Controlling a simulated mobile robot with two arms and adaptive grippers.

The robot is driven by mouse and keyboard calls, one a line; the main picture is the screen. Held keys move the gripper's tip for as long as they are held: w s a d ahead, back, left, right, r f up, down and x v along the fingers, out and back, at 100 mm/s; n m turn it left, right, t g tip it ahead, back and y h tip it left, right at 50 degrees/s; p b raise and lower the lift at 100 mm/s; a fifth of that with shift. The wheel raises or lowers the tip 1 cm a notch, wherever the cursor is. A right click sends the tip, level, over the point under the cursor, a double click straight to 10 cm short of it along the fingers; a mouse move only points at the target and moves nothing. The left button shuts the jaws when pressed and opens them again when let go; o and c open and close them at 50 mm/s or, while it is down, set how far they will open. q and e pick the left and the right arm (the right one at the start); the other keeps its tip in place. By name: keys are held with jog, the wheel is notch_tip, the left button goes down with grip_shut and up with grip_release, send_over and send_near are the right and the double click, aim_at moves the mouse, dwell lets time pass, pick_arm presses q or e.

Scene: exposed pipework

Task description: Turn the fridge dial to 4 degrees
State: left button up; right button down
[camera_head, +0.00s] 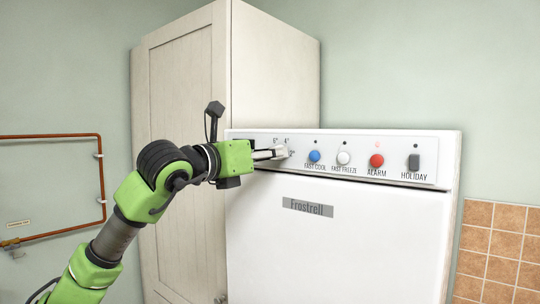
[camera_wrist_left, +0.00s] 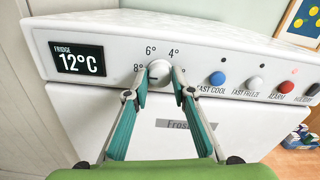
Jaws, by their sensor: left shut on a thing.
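The white round fridge dial (camera_wrist_left: 159,71) sits on the fridge's control panel in the left wrist view, with 8°, 6° and 4° labels around it. Its small mark looks near the left side of the knob, but is too small to read surely. My left gripper (camera_wrist_left: 160,78) is shut on the dial, one finger on each side. In the head view my left gripper (camera_head: 280,153) reaches the panel from the left and hides most of the dial. The fridge display (camera_wrist_left: 78,59) reads 12°C. My right gripper is not in view.
Right of the dial are a blue fast cool button (camera_head: 314,156), a white fast freeze button (camera_head: 343,158), a red alarm button (camera_head: 376,160) and a dark holiday switch (camera_head: 413,162). A tall cabinet (camera_head: 180,90) stands behind left. Copper pipe (camera_head: 50,136) runs on the left wall.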

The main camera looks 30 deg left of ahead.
pick_arm(q)
jog(key=m+p, duration=0.1)
jog(key=m, duration=2.2)
jog(key=shift+m, duration=0.4)
dwell(0.5)
jog(key=o, duration=1.1)
